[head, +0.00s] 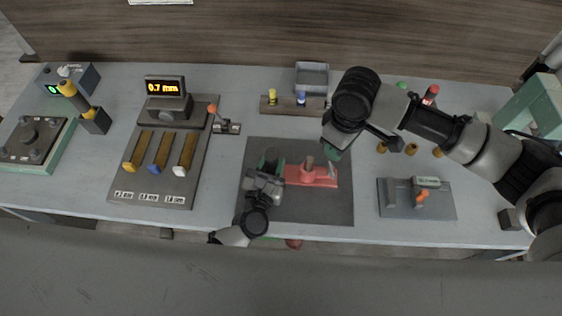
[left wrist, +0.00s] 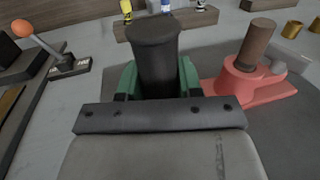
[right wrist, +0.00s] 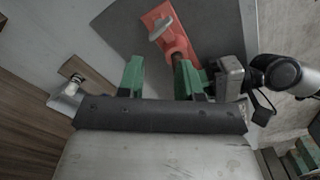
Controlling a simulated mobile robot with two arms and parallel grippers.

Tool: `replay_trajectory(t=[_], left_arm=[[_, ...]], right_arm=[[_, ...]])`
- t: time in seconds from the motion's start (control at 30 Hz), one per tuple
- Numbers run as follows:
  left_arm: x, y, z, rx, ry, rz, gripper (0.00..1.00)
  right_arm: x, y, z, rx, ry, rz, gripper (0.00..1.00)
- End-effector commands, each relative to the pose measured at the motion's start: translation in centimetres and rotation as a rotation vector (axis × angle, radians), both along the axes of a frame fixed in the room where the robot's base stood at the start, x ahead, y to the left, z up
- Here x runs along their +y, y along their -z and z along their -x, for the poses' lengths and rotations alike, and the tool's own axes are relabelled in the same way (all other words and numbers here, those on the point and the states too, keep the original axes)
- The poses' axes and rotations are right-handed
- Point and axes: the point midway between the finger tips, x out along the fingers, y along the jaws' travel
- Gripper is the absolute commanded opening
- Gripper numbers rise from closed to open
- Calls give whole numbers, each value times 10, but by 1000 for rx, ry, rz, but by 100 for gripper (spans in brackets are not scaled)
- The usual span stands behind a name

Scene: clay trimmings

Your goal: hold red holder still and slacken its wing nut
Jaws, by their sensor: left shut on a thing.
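The red holder (head: 312,177) lies on the dark mat, with a brown upright cylinder (left wrist: 257,42) standing in its round boss. Its grey wing nut (right wrist: 161,28) shows in the right wrist view on the flat arm, and small at the right in the left wrist view (left wrist: 278,66). My left gripper (head: 271,160) is shut on a thick dark upright handle (left wrist: 157,60) at the holder's left end. My right gripper (right wrist: 160,76) is open, with nothing visible between its green fingers. It is above and behind the holder's right end, apart from the wing nut.
A board with several coloured tools (head: 160,185) and an orange-knobbed lever (head: 212,108) are left. A rack with small bottles (head: 285,108) is behind. The mat's front is clear.

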Motion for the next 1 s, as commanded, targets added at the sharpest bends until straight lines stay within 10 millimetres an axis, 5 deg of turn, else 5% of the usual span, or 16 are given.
replay_trajectory(t=[0.23, 0.67, 1.0], left_arm=[[0, 0, 0, 0, 0, 0, 0], [0, 0, 0, 1, 0, 0, 0], [0, 0, 0, 1, 0, 0, 0]], right_arm=[[2, -3, 1, -1, 91, -3, 35], [0, -19, 1, 2, 642, 0, 35], [-1, 28, 1, 3, 670, 4, 35]])
